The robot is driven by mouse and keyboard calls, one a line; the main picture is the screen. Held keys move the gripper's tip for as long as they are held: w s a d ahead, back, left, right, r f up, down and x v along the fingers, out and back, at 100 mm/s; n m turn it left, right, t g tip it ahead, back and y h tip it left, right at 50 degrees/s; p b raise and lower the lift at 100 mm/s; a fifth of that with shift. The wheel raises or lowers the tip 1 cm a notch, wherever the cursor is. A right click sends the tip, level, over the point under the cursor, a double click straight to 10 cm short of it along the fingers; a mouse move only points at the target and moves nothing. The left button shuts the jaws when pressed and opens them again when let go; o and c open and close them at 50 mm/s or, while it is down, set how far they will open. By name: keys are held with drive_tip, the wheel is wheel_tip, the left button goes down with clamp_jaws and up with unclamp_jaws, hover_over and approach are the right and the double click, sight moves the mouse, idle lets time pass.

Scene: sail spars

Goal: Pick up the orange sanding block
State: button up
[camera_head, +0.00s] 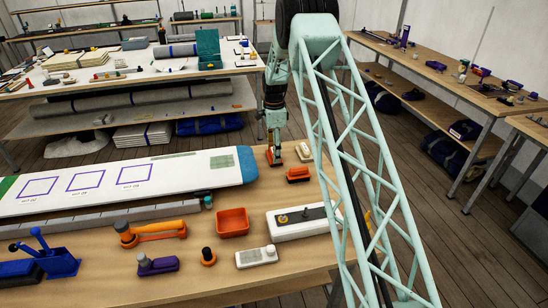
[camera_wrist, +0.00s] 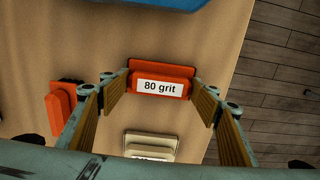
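The orange sanding block (camera_wrist: 160,70), labelled "80 grit", lies on the wooden bench (camera_wrist: 215,45) in the wrist view. My gripper (camera_wrist: 160,95) is open above it, with one finger on each side of the block's ends and visible gaps between. Nothing is held. In the head view my gripper (camera_head: 273,160) points down at the bench's far edge, and it mostly hides the block, with only a bit of orange showing there.
A beige block (camera_wrist: 150,145) lies just below the orange one in the wrist view. An orange brush-like block (camera_wrist: 62,105) with dark underside lies to the left. The blue end (camera_head: 247,163) of a long white panel is close by. The bench edge drops to the floor.

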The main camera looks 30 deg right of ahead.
drive_tip(key=c, duration=0.5)
drive_tip(key=shift+o, duration=0.2)
drive_tip(key=shift+r, duration=0.15)
drive_tip(key=shift+r, duration=4.85)
drive_tip(key=o, duration=0.3)
drive_tip(key=shift+c, duration=0.6)
drive_tip(key=shift+r, duration=0.2)
